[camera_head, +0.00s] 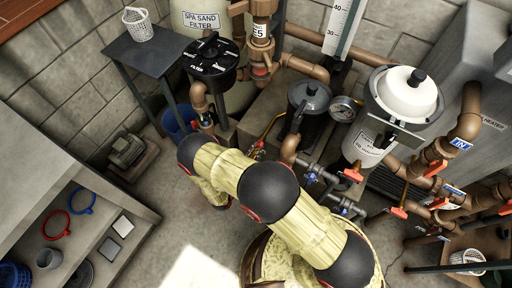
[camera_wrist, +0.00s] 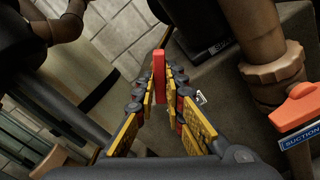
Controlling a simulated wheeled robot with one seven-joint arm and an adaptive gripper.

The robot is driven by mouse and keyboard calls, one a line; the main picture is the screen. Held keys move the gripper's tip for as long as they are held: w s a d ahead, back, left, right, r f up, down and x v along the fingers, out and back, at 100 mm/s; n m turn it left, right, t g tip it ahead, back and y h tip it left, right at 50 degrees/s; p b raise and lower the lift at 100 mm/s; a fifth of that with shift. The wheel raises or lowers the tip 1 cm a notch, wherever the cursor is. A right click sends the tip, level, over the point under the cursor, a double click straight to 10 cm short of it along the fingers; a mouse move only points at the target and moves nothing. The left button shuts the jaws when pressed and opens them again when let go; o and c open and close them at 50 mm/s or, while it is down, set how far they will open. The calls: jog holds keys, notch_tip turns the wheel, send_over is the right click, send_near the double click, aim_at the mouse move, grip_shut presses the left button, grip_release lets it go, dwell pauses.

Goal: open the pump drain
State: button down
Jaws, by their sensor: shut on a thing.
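In the wrist view, my gripper (camera_wrist: 160,80) has its two yellow-padded fingers closed together at the tips on a slim red handle (camera_wrist: 158,66). The handle stands upright in the picture between the fingertips, and its far end sticks out past them. Its valve body and pipe are hidden, so I cannot tell how far it is turned. In the head view, my gripper is hidden behind my own arm. The dark pump pot (camera_head: 311,97) with its round lid stands just beyond the arm, to the right of a thin brass-coloured pipe.
A thick brown pipe (camera_wrist: 275,70) and an orange SUCTION valve handle (camera_wrist: 299,104) are close on the right of the wrist view. A black-lidded unit (camera_head: 210,58), a white filter tank (camera_head: 403,92) and red-handled valves crowd the back.

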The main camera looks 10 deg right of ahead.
jog(key=n, duration=0.7)
jog(key=shift+n, duration=0.3)
jog(key=c, duration=1.8)
grip_release()
jog(key=shift+o, duration=0.2)
jog(key=v, duration=0.7)
jog(key=shift+b, duration=0.45)
